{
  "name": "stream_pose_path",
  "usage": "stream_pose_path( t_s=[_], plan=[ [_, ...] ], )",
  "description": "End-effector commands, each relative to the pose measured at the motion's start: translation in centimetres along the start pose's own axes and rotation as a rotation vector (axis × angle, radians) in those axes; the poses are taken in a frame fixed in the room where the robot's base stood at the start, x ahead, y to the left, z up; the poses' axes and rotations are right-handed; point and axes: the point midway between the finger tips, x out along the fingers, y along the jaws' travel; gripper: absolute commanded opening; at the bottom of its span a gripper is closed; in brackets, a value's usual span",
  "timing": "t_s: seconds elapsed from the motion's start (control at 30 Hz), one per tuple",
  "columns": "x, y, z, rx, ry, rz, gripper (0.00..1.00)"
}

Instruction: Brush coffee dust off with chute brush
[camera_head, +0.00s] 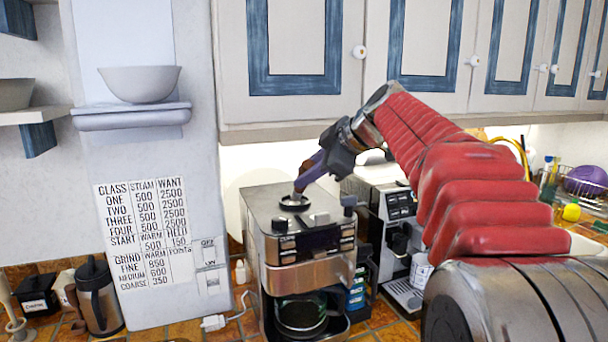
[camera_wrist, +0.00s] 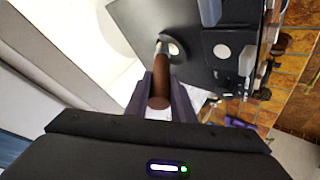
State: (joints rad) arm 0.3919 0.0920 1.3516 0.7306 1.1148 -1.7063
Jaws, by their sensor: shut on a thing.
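My gripper (camera_head: 310,172) reaches down from the upper right over the top of the steel coffee machine (camera_head: 300,236). It is shut on the chute brush (camera_wrist: 160,88), which has a brown handle and a pale metal collar. In the wrist view the handle sits between the two purple fingers (camera_wrist: 160,100). The brush's lower end points into or just above the round dark chute opening (camera_head: 294,202) on the machine's top; whether the bristles touch it cannot be told. The wrist view also shows the machine's dark top (camera_wrist: 180,25). No coffee dust can be made out.
A second espresso machine (camera_head: 395,225) stands close on the right. A glass carafe (camera_head: 300,314) sits in the coffee machine's lower bay. A printed panel (camera_head: 150,235) and a dark jug (camera_head: 98,293) are at the left. Wall cupboards (camera_head: 420,50) hang above my arm.

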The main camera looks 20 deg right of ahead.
Motion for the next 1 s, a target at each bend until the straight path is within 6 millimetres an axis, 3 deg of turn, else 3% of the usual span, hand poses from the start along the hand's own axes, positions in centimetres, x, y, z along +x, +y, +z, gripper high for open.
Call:
stream_pose_path(
  t_s=[1.0],
  plan=[
    [0.5,-0.9,-1.2,0.000,0.000,0.000,0.00]
  ],
)
